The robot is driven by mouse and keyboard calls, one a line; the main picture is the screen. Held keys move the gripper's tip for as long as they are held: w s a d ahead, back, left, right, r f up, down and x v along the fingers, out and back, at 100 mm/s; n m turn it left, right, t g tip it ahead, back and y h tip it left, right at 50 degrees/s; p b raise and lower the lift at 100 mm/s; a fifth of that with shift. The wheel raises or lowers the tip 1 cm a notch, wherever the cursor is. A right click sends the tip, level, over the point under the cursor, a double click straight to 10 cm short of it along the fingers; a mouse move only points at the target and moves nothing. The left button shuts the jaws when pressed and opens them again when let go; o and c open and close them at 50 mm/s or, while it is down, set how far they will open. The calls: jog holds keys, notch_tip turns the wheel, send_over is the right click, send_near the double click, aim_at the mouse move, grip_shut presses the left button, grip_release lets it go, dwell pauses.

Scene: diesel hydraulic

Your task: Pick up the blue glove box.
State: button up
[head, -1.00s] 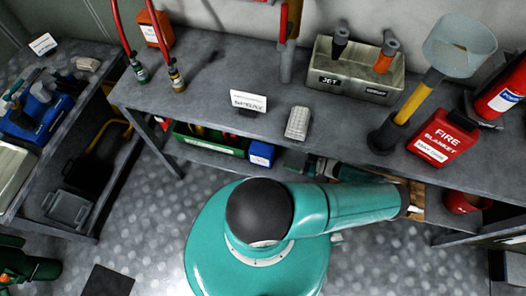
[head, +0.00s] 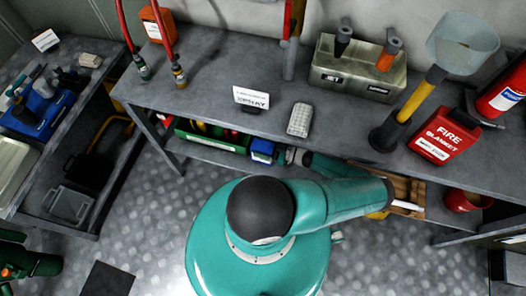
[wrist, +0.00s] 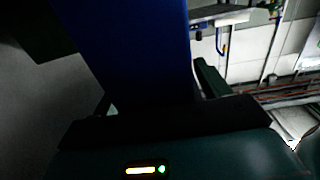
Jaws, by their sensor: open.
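The blue glove box (head: 263,147) stands on the lower shelf of the long bench, beside the right end of a green crate. My gripper (head: 281,156) is open at the box's right side, under the bench top; its fingers are dark and hard to make out. In the wrist view the blue box (wrist: 135,45) fills the upper middle, very close in front of the gripper's dark palm. I cannot tell whether the fingers touch it.
The green crate (head: 212,143) sits left of the box. The bench top (head: 215,95) overhangs the shelf and carries a white sign (head: 251,97) and a grey ribbed object (head: 299,119). A wooden crate (head: 408,192) and a red pot (head: 465,201) are to the right.

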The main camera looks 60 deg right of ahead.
jog(key=shift+w, duration=0.1)
jog(key=c, duration=1.5)
